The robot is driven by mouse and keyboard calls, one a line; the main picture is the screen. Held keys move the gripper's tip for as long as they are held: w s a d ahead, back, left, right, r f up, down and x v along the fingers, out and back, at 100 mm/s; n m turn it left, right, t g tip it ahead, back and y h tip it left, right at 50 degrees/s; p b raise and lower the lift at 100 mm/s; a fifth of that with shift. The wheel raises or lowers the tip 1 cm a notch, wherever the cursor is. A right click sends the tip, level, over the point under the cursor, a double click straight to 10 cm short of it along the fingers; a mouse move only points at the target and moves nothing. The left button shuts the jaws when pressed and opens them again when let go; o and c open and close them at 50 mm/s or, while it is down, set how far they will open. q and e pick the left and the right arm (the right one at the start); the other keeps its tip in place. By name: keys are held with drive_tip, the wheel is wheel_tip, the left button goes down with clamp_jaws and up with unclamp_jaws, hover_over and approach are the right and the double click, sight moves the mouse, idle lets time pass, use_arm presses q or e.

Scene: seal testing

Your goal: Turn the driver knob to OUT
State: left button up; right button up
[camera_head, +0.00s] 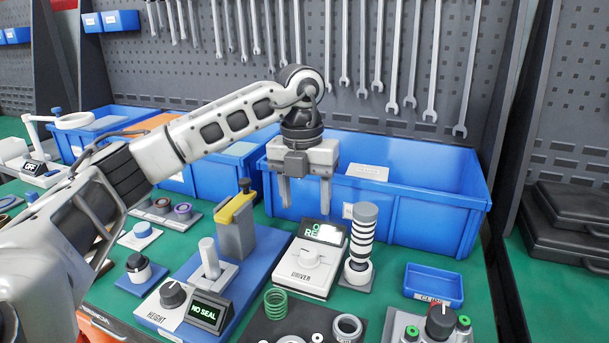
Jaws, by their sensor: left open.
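The driver knob (309,258) is a white knob on the white driver box (319,289), marked DRIVER on its front. The box has a small dark display at its back with green text, partly washed out by glare. My left gripper (305,205) points down above and behind the box, its two fingers apart with nothing between them. The fingertips look higher than the knob and do not touch it. My right gripper is not in view.
A striped post (363,240) stands close right of the driver box. Large blue bins (425,205) stand behind. A small blue tray (433,284) lies right.

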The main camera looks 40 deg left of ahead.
use_arm(q)
drive_tip(key=shift+a+r, duration=0.1)
drive_tip(key=shift+r, duration=2.15)
